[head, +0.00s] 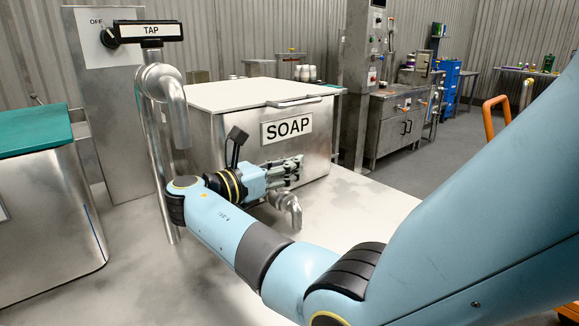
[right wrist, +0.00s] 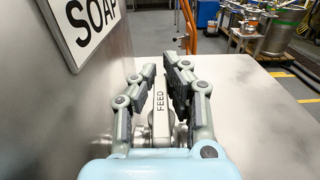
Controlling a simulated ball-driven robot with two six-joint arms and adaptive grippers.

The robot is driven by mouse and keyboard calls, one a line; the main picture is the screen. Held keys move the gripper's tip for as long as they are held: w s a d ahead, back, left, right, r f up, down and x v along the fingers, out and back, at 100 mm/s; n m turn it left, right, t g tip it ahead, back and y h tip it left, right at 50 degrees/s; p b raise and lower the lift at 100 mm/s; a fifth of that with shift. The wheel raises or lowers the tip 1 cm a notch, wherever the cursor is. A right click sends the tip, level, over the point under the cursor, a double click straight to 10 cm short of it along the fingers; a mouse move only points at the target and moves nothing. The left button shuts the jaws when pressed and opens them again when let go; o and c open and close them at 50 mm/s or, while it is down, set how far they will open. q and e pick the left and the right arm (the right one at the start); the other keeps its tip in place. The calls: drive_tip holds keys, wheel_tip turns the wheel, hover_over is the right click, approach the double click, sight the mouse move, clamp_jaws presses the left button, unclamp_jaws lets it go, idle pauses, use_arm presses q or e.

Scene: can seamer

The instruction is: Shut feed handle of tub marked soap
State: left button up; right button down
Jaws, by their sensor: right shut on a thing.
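The soap tub (head: 314,150) is a steel box with a white lid and a SOAP label (head: 288,129) on its front. A curved metal spout (head: 292,207) comes out low on that front. My right gripper (head: 290,170) is in front of the tub, close below the label. In the right wrist view, the feed handle (right wrist: 160,112), a pale bar marked FEED, lies between the fingers of my right gripper (right wrist: 162,85), which is shut on it. The SOAP label also shows in that view (right wrist: 88,25). My left gripper is not in view.
A tap pipe (head: 165,100) with a TAP handle (head: 150,31) stands left of the tub. A steel tub with a green lid (head: 32,129) is at far left. The pale worktop (head: 365,205) is clear to the right of the spout.

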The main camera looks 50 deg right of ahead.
drive_tip(key=c, duration=1.4)
unclamp_jaws()
drive_tip(key=shift+o, duration=0.2)
drive_tip(key=w+a, duration=0.1)
drive_tip(key=a, duration=0.6)
drive_tip(key=shift+a, duration=0.25)
